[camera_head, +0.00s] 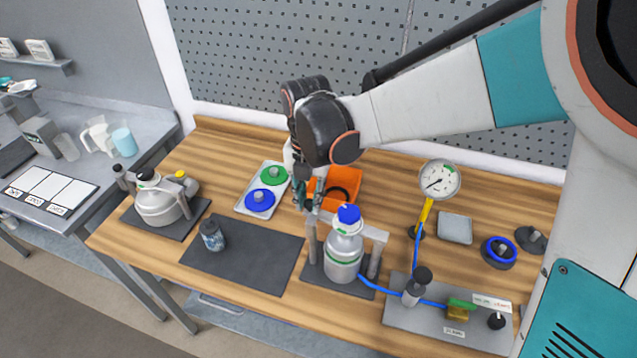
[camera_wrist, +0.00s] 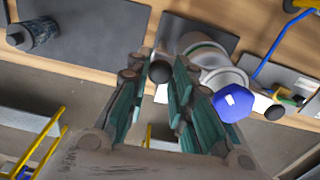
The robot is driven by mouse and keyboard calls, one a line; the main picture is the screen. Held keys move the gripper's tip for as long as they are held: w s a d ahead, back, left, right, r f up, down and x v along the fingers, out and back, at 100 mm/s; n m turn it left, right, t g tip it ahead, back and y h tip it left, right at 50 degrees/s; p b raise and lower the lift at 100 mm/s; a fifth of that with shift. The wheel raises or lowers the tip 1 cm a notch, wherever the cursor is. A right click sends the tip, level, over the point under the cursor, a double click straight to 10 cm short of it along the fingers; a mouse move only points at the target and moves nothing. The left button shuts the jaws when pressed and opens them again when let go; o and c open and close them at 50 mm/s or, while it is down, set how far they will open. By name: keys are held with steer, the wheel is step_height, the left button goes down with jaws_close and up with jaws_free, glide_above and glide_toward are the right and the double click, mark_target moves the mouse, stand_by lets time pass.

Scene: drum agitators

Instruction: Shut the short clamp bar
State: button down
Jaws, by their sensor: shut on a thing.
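My gripper (camera_head: 312,203) is at the left side of the blue-capped grey drum (camera_head: 343,259) in the head view, above the left post. The fingers hide much of that bar. The drum's blue cap (camera_head: 349,214) stands up near the bar's level. A light grey arm (camera_head: 376,233) tops the right post. I cannot tell how far the clamp bar is swung.
A second drum (camera_head: 158,204) stands on a dark mat at the left. A tray (camera_head: 240,208) with green and blue lids and an orange bin (camera_head: 347,177) lie behind. A pressure gauge (camera_head: 439,180) and a valve plate (camera_head: 440,320) stand to the right. The front-left dark mat (camera_head: 250,255) is mostly clear.

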steer(key=shift+s+a+n, duration=0.2)
steer(key=shift+s+n, duration=0.15)
steer(key=shift+s, duration=0.15)
steer(key=shift+s+a+n, duration=0.2)
steer(key=shift+s+n, duration=0.15)
steer(key=shift+s, duration=0.15)
steer(key=c, duration=1.4)
jaws_free()
steer(key=shift+s, duration=0.1)
steer(key=shift+o, duration=0.2)
